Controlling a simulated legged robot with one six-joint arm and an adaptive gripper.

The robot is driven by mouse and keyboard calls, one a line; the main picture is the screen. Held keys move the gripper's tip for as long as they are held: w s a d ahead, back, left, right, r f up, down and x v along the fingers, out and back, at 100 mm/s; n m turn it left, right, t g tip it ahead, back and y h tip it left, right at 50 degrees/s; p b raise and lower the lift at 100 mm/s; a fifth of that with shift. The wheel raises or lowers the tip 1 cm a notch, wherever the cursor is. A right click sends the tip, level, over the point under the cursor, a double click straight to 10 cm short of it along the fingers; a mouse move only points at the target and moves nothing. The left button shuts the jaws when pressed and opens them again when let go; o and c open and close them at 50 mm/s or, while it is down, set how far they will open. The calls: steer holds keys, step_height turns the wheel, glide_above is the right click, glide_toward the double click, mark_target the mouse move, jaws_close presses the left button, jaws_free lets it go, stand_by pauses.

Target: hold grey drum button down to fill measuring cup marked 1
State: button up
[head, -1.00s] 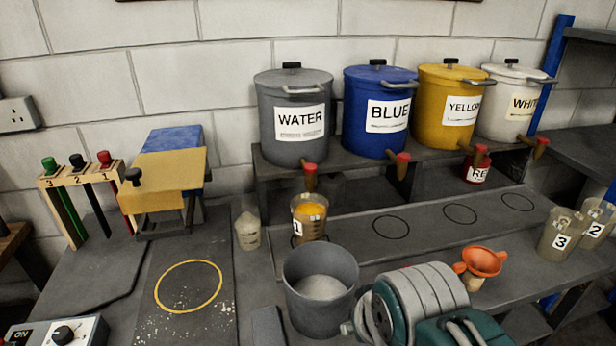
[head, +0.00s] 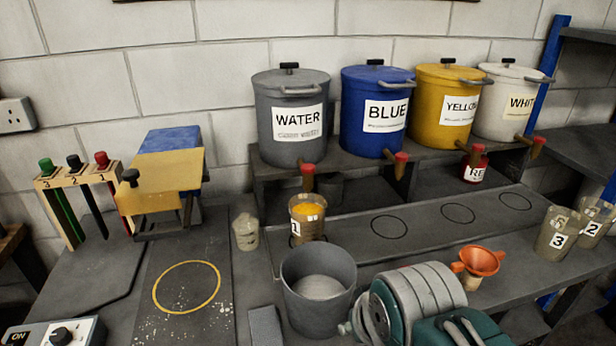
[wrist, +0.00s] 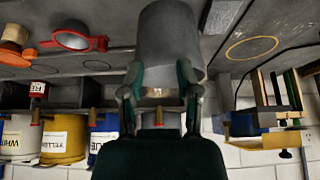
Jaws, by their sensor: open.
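The grey drum (head: 291,120) labelled WATER stands on the raised shelf. Its red-topped button (head: 307,169) sits on the tap at its lower front. The measuring cup marked 1 (head: 307,226) stands upright below that tap, with orange-yellow content inside. In the wrist view, which looks upside down, my gripper (wrist: 158,93) is open, its two teal fingers spread apart. A pale, cup-like shape shows between the fingers, partly covered, and I cannot tell whether they touch it. In the head view my arm is at the lower right and its fingertips are not clear.
A grey bucket (head: 318,290) stands in front of the cup, close to my arm. A small pale container (head: 246,232) is left of the cup. Blue (head: 375,115), yellow and white drums stand right of the grey one. An orange funnel (head: 482,262) and cups 3 (head: 558,230) and 2 are further right.

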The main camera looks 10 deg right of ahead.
jaws_close()
stand_by(1.1)
